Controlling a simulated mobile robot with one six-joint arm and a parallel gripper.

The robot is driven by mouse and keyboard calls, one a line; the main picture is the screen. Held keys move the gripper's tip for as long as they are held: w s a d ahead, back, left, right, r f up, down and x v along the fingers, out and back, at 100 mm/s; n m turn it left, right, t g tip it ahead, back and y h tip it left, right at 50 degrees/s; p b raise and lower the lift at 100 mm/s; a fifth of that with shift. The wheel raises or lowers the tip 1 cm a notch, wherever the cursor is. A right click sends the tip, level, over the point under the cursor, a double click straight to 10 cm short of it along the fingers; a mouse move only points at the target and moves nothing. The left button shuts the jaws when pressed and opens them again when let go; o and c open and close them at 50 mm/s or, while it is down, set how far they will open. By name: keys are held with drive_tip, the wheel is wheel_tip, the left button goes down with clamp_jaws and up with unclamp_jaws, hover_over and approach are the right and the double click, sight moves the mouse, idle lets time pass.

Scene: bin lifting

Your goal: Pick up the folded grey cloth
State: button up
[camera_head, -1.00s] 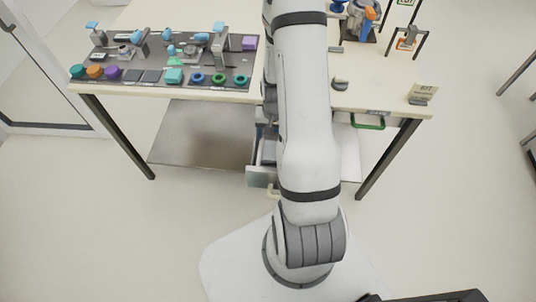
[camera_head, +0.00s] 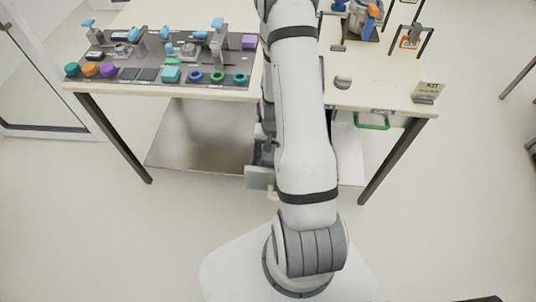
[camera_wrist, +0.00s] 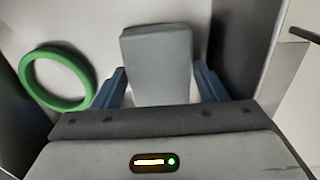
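The folded grey cloth (camera_wrist: 158,62) shows as a grey block in the wrist view, upright in the picture between the two fingers of my gripper (camera_wrist: 162,86). The blue fingers stand apart, one on each side of its lower part. A gap shows on the right side; the left finger is close to the cloth, and I cannot tell if it touches. In the head view my arm hides the cloth and most of the gripper, near the open drawer (camera_head: 258,177) under the table.
A green ring (camera_wrist: 58,78) lies left of the cloth. A dark wall (camera_wrist: 243,45) rises close on the right. In the head view, the table (camera_head: 300,98) above carries a dark board (camera_head: 120,62) with several coloured parts. A green-handled bin (camera_head: 372,124) hangs at the right.

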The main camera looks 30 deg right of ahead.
drive_tip(key=c, duration=0.5)
drive_tip(key=shift+c, duration=0.2)
drive_tip(key=shift+r, duration=0.1)
wheel_tip(320, 180, up, 10)
drive_tip(key=shift+b, duration=0.4)
